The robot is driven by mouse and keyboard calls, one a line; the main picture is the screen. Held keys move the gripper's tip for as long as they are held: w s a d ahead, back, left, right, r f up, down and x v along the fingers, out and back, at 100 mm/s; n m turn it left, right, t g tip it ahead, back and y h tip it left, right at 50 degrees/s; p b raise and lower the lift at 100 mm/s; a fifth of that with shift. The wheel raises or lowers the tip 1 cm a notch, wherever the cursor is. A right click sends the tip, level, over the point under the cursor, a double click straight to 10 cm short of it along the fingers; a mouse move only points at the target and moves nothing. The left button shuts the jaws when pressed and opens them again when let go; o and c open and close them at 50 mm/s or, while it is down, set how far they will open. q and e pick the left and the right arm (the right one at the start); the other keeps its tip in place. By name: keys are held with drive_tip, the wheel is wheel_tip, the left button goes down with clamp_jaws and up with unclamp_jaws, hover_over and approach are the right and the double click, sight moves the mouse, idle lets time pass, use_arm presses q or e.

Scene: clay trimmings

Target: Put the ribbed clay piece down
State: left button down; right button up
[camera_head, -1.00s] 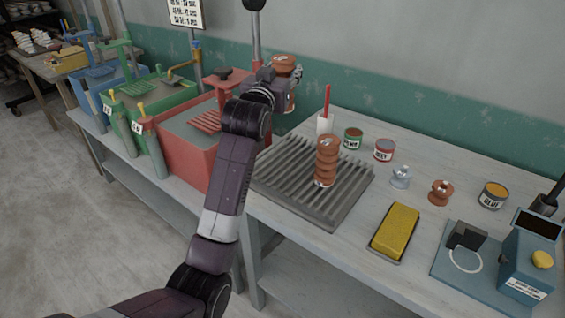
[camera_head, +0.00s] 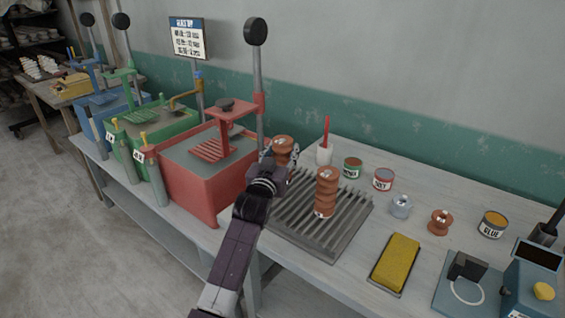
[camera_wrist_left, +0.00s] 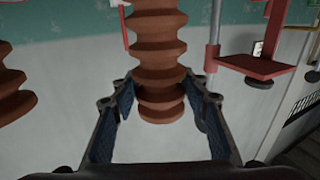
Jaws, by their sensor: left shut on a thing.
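The ribbed clay piece (camera_head: 284,146) is terracotta brown and upright in my left gripper (camera_head: 275,168). In the left wrist view the piece (camera_wrist_left: 156,45) stands between both fingers of the left gripper (camera_wrist_left: 160,92), which is shut on it. In the head view it is at the far left corner of the grey slatted rack (camera_head: 345,232); the gripper hides its lower part, so I cannot tell whether it touches the rack. Another ribbed brown piece (camera_head: 326,190) stands upright on the rack, to the right of my gripper. My right gripper is not in view.
The red tank (camera_head: 190,185) with its press is close to the left of my gripper. A white cup (camera_head: 324,155) with a red handle and two tins (camera_head: 352,168) stand behind the rack. A yellow sponge (camera_head: 396,262) lies to the right. Bare rack slats show in front.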

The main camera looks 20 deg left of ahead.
sight(282, 162)
use_arm(q)
drive_tip(key=shift+f, duration=1.95)
drive_tip(key=shift+f, duration=0.1)
drive_tip(key=c, duration=1.4)
unclamp_jaws()
drive_tip(key=shift+f, duration=0.15)
drive_tip(key=shift+c, duration=0.2)
drive_tip(key=o, duration=0.3)
drive_tip(key=shift+s, duration=0.6)
drive_tip(key=s+b, duration=0.1)
drive_tip(key=s, duration=1)
drive_tip(key=shift+d, duration=0.3)
